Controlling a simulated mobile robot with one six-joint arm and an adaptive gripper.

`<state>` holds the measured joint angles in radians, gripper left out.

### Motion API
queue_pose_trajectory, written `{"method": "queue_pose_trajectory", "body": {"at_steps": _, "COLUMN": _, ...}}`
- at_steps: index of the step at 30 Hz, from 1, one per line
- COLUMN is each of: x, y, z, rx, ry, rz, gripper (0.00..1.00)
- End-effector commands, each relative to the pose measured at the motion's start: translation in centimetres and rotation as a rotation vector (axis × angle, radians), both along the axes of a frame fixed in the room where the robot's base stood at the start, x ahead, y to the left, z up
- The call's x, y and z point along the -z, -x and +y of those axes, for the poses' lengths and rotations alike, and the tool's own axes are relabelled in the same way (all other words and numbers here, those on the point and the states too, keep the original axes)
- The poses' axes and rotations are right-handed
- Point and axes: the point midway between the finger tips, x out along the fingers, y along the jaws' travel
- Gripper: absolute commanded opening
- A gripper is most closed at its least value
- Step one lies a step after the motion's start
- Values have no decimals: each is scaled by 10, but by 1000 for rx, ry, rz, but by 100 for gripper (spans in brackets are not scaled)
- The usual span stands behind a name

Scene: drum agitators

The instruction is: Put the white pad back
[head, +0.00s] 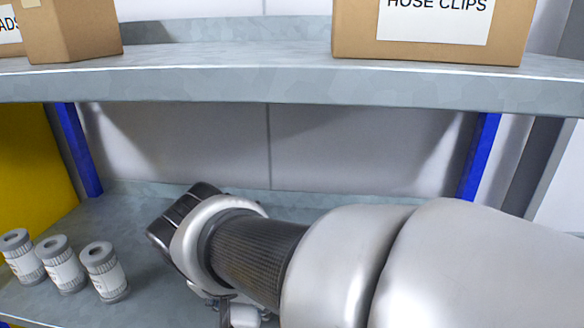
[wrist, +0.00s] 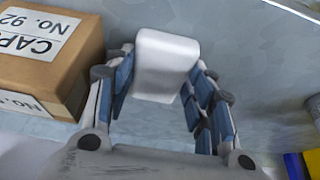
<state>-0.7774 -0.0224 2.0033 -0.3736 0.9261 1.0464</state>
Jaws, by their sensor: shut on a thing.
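The white pad (wrist: 166,62) is a small pale block with rounded edges, seen in the wrist view at the top middle. My gripper (wrist: 163,82) is shut on it, with a blue-padded finger on either side. Grey metal shelf surface shows behind the pad; I cannot tell whether the pad touches it. In the head view my arm reaches across the lower shelf and hides most of the gripper. A small pale piece shows under the arm at the bottom edge there; I cannot tell whether it is the pad.
A cardboard box (wrist: 45,65) labelled CAP, No. 92 stands close left of my gripper. Several grey cylinders (head: 62,264) stand at the left of the lower shelf (head: 130,212). Above, the upper shelf (head: 230,84) carries a HOSE CLIPS box (head: 355,35) and another carton (head: 75,28).

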Motion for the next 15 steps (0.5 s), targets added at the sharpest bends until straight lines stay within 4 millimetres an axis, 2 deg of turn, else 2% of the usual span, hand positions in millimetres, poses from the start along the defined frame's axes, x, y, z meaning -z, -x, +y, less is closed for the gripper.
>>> {"method": "queue_pose_trajectory", "body": {"at_steps": 9, "x": 3, "y": 1, "z": 0, "rx": 0, "ry": 1, "rz": 2, "gripper": 30}}
{"method": "queue_pose_trajectory", "body": {"at_steps": 10, "x": 3, "y": 1, "z": 0, "rx": 1, "ry": 2, "rz": 3, "gripper": 50}}
{"method": "queue_pose_trajectory", "body": {"at_steps": 15, "x": 2, "y": 1, "z": 0, "rx": 0, "ry": 1, "rz": 2, "gripper": 62}}
